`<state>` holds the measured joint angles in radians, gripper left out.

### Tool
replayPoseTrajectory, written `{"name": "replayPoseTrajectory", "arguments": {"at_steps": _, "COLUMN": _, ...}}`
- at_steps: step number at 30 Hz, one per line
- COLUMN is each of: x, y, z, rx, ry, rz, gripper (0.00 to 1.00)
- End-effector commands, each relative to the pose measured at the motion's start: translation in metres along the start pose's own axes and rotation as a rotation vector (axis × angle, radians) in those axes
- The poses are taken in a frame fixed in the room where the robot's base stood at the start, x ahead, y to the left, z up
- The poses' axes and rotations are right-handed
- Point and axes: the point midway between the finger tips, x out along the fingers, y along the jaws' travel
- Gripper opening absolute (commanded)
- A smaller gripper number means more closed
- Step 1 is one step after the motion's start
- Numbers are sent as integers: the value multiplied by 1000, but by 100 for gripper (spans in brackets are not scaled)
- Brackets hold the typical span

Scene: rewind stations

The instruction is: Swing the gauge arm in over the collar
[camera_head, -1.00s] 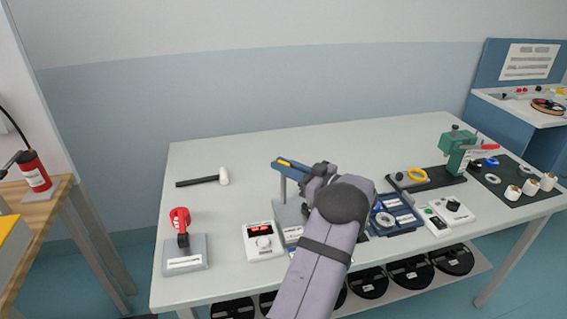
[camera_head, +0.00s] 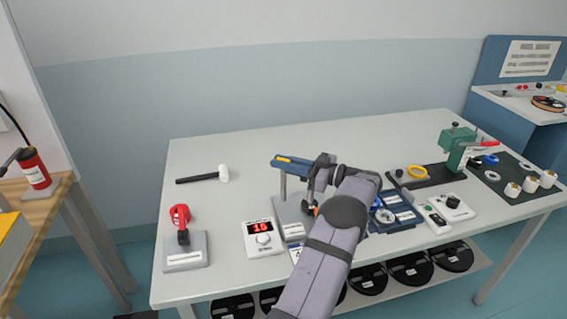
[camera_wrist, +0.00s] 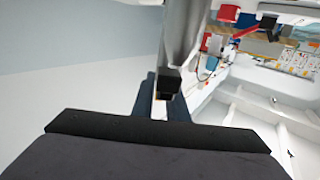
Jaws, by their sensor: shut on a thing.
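The gauge stand is a grey base plate (camera_head: 285,207) with a post on the table, left of my arm. Its blue gauge arm (camera_head: 297,164) with a yellow strip lies across the top and runs right to my gripper (camera_head: 318,183). My gripper is shut on the gauge arm, though its jaws are partly hidden in the head view. The wrist view shows the dark jaws (camera_wrist: 162,106) below a grey bar that ends in a black block (camera_wrist: 171,82). A small dark and orange part shows under my gripper; I cannot tell whether it is the collar.
A blue tray (camera_head: 402,218) and a control box (camera_head: 452,207) are close on the right. A mallet (camera_head: 205,176) and a red-handled device (camera_head: 182,232) are on the left. The table's back middle is clear.

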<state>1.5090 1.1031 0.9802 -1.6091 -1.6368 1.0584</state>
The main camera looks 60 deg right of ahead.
Motion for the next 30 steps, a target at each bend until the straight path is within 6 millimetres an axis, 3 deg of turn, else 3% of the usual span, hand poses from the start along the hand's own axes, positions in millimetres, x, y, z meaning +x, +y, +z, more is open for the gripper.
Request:
{"name": "replayPoseTrajectory", "arguments": {"at_steps": 4, "x": 1, "y": 0, "z": -3, "rx": -5, "ry": 5, "rz": -1, "gripper": 0}}
{"name": "replayPoseTrajectory", "arguments": {"at_steps": 5, "x": 1, "y": 0, "z": -3, "rx": -5, "ry": 5, "rz": -1, "gripper": 20}}
{"name": "replayPoseTrajectory", "arguments": {"at_steps": 6, "x": 1, "y": 0, "z": -3, "rx": -5, "ry": 4, "rz": -1, "gripper": 27}}
{"name": "replayPoseTrajectory", "arguments": {"at_steps": 19, "x": -7, "y": 1, "z": -1, "rx": -2, "ry": 2, "rz": 2, "gripper": 27}}
{"name": "replayPoseTrajectory", "arguments": {"at_steps": 30, "x": -54, "y": 1, "z": 0, "rx": -4, "ry": 2, "rz": 3, "gripper": 27}}
